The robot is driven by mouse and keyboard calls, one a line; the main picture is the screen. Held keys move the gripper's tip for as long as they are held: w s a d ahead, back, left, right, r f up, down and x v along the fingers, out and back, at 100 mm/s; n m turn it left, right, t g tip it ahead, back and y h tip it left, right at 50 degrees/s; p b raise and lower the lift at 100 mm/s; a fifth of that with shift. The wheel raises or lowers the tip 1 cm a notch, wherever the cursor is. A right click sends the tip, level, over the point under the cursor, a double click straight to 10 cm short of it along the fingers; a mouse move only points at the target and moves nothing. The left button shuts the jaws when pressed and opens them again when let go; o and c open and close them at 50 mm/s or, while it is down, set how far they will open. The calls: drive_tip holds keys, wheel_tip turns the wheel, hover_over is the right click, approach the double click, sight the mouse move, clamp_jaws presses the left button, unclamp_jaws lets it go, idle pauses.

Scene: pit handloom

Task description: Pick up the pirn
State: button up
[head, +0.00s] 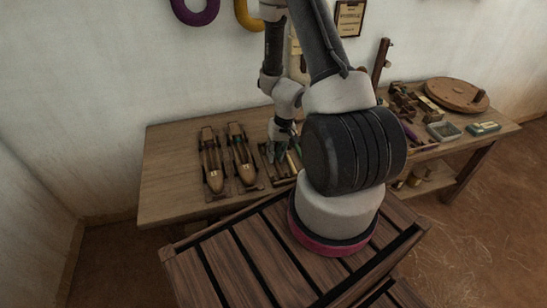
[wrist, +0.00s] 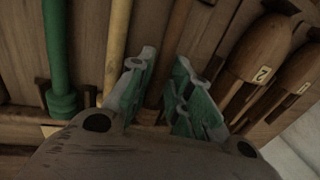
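My gripper (wrist: 164,80) is open in the wrist view, with its green-padded fingers pointing down over a rack of pirns. A slim brown pirn (wrist: 176,35) runs into the gap between the fingertips; I cannot tell whether they touch it. A tan pirn (wrist: 117,40) lies just left of the fingers, and a green pirn (wrist: 57,55) lies further left. In the head view my gripper (head: 278,152) is low over the dark pirn tray (head: 268,176) on the table. My arm hides the tray's right part.
A round wooden disc (head: 456,94) and small boxes (head: 443,131) crowd the right end.

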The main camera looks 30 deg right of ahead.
drive_tip(key=shift+f, duration=0.25)
clamp_jaws()
drive_tip(key=shift+r, duration=0.15)
